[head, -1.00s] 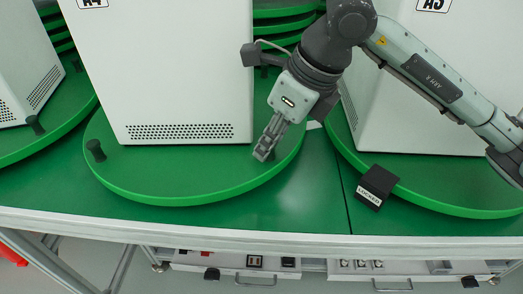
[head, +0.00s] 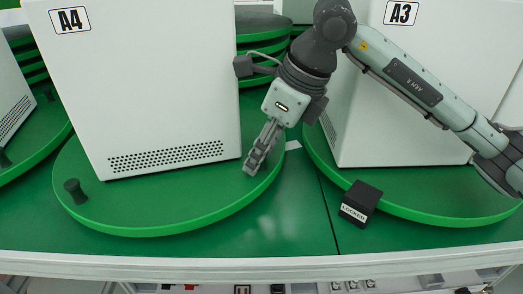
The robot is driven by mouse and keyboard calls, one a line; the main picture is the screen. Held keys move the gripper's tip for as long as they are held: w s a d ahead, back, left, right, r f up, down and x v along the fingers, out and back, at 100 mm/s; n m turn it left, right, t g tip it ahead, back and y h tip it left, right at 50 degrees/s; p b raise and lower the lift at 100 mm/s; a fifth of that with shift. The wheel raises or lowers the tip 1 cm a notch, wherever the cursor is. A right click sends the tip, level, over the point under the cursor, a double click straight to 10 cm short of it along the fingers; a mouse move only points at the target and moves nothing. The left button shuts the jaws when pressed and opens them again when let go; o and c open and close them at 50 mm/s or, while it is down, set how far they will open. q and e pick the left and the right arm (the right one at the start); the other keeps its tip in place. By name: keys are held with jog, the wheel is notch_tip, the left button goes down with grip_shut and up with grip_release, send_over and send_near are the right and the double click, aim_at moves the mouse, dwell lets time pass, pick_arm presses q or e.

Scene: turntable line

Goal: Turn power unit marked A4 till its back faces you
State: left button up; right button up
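The power unit marked A4 (head: 150,90) is a tall white box on a green round turntable (head: 150,217). Its A4 label (head: 70,19) and a row of vent holes are on the side towards me, which stands slightly askew. A black peg (head: 75,191) stands at the turntable's left front rim. My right gripper (head: 254,164) points down at the turntable's right rim, just right of the unit's lower corner. Its fingers look close together, but I cannot see what is between them. My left gripper is not in view.
The unit marked A3 (head: 360,110) stands on the turntable to the right, behind my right arm. A black block labelled LOCKED (head: 361,203) sits by that turntable's rim. Another white unit (head: 12,100) stands at the far left. Green discs are stacked behind.

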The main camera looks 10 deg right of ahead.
jog(key=v, duration=1.2)
jog(key=shift+d, duration=0.1)
